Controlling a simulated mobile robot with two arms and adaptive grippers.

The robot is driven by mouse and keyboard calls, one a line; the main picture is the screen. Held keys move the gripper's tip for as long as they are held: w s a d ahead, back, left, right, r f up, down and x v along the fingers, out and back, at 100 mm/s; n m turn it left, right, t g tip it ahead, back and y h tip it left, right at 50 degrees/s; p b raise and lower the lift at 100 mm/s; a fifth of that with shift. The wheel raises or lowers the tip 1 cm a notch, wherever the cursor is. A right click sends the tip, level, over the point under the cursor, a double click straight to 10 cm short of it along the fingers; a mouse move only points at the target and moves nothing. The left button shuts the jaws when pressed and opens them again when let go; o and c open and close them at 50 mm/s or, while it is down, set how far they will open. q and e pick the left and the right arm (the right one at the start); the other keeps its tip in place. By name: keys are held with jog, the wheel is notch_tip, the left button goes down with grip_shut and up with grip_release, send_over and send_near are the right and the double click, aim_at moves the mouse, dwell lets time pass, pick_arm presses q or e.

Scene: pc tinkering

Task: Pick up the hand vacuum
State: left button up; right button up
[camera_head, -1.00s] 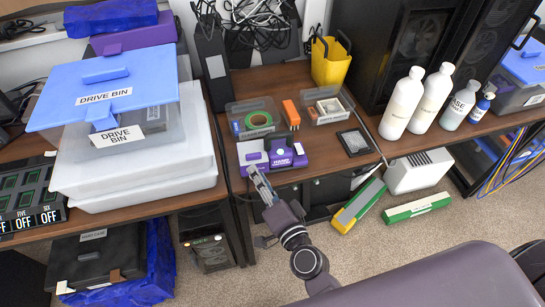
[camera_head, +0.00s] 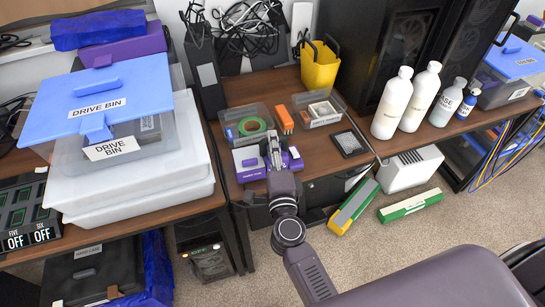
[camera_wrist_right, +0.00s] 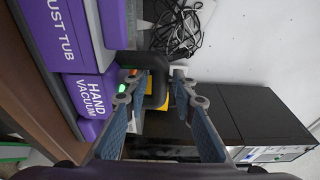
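The purple hand vacuum (camera_head: 296,160) lies on the middle wooden desk, mostly covered by my right gripper (camera_head: 271,142) in the head view. In the right wrist view its "HAND VACUUM" label (camera_wrist_right: 92,100) faces me at the left. A black, loop-shaped handle (camera_wrist_right: 158,92) shows between the spread fingers of my right gripper (camera_wrist_right: 158,82). The fingers are open on either side of it; contact cannot be told. The white and purple dust tub (camera_head: 250,164) sits just left of the vacuum. My left gripper is not in view.
Behind the vacuum stand a clear bin with green tape (camera_head: 250,126), an orange item (camera_head: 284,118) and another clear bin (camera_head: 322,112). A yellow holder (camera_head: 320,67) is further back. A black mesh square (camera_head: 349,143) lies to the right. Stacked drive bins (camera_head: 130,180) stand left.

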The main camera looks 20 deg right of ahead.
jog(key=shift+w+d+f, duration=0.1)
jog(key=shift+w+d, duration=0.15)
jog(key=shift+w, duration=0.65)
grip_shut()
jog(key=shift+r, duration=0.2)
